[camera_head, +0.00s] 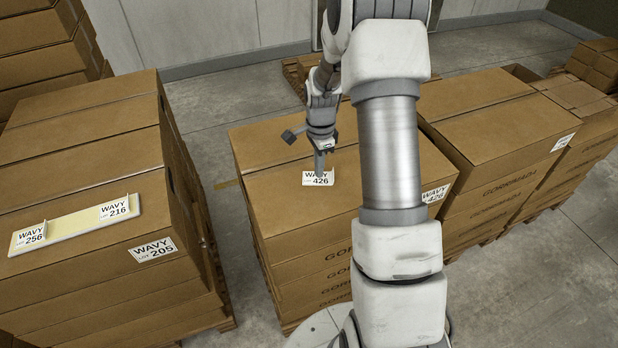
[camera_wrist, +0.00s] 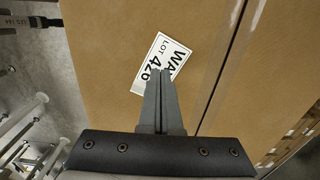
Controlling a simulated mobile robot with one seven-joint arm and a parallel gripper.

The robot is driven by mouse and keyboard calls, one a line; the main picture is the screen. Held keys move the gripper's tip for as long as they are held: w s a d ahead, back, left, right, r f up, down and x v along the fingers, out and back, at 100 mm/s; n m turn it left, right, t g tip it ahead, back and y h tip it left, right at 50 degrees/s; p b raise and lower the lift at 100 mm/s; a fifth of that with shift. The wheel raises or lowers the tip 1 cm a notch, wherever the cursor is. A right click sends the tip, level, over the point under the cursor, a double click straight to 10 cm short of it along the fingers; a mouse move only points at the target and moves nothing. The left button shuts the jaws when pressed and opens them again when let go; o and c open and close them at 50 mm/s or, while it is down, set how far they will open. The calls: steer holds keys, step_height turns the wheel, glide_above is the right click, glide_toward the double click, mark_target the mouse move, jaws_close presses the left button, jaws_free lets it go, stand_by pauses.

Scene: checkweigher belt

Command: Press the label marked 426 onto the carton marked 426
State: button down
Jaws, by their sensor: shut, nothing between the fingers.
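The white label marked 426 (camera_head: 311,181) is on the top face of the middle carton (camera_head: 285,205); it also shows in the wrist view (camera_wrist: 153,55), looking flat on the cardboard. The carton bears another white label (camera_head: 437,193) at its right front, partly behind my arm, its number seeming to read 426. My gripper (camera_head: 320,174) points down with its fingers shut and empty. The fingertips are over the label's edge in the wrist view (camera_wrist: 165,73) and hide part of it. I cannot tell whether they touch it.
The left carton (camera_head: 60,185) is marked 205. On it lies a pale yellow-and-white strip (camera_head: 75,228) with labels 256 (camera_head: 31,235) and 216 (camera_head: 114,209). Another labelled carton stack (camera_head: 500,125) stands at the right. A gap with bare floor separates the left and middle stacks.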

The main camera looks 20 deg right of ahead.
steer(key=shift+f+b, duration=0.45)
steer(key=shift+f, duration=0.15)
stand_by(0.6)
steer(key=shift+r+p, duration=2.3)
steer(key=shift+r, duration=1.25)
